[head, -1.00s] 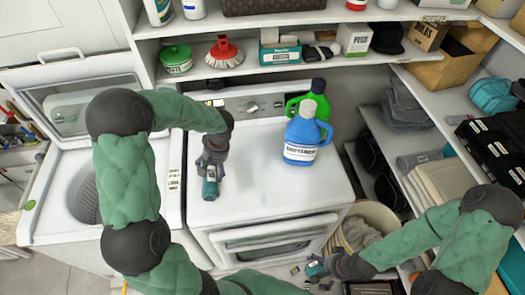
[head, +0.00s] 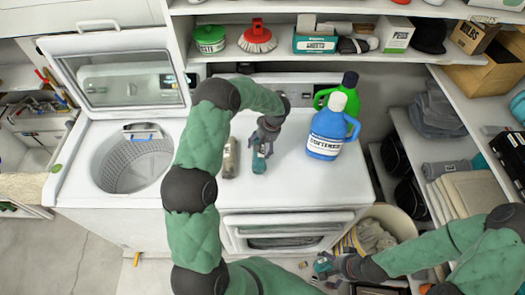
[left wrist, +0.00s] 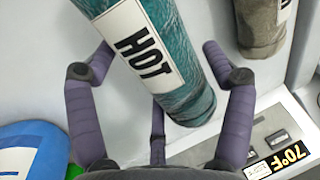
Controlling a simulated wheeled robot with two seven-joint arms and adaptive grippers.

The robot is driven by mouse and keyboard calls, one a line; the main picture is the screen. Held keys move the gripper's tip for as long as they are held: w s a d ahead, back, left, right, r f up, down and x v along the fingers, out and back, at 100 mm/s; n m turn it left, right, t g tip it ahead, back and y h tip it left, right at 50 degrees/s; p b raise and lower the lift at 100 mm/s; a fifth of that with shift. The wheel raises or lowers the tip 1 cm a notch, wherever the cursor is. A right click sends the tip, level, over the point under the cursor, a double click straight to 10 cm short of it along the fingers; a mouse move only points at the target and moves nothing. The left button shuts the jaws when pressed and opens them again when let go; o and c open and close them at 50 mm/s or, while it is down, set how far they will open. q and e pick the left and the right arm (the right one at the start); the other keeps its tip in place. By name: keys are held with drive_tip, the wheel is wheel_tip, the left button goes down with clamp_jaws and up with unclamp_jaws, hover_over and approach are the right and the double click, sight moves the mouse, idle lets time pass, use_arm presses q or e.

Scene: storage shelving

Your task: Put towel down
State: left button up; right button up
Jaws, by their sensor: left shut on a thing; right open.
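My left gripper (head: 263,150) is over the white top of the front-loading machine (head: 290,190). It is shut on a rolled teal towel (head: 259,162). In the left wrist view the towel (left wrist: 160,50) has a white label reading HOT and lies between my purple fingers (left wrist: 155,95). I cannot tell whether it touches the machine top. A second roll, grey-beige (head: 230,158), is on the machine top just left of the teal one, and shows at the upper right in the left wrist view (left wrist: 258,25). My right gripper (head: 322,268) is open and low, in front of the machine.
A blue softener bottle (head: 326,132) and a green bottle (head: 349,100) stand right of my left gripper. An open top-loading washer (head: 135,165) is at left. A basket (head: 395,218) with cloth is at right. The machine top's front right is clear.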

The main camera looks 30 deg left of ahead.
sight(263, 150)
use_arm(q)
drive_tip(key=f, duration=0.3)
drive_tip(key=shift+w+f, duration=0.2)
drive_tip(key=shift+f, duration=0.05)
drive_tip(key=o, duration=1.2)
drive_tip(key=shift+f, duration=0.1)
drive_tip(key=shift+d+r, duration=0.1)
drive_tip(key=shift+r, duration=0.25)
drive_tip(key=v, duration=1.1)
drive_tip(key=shift+r+p, duration=0.3)
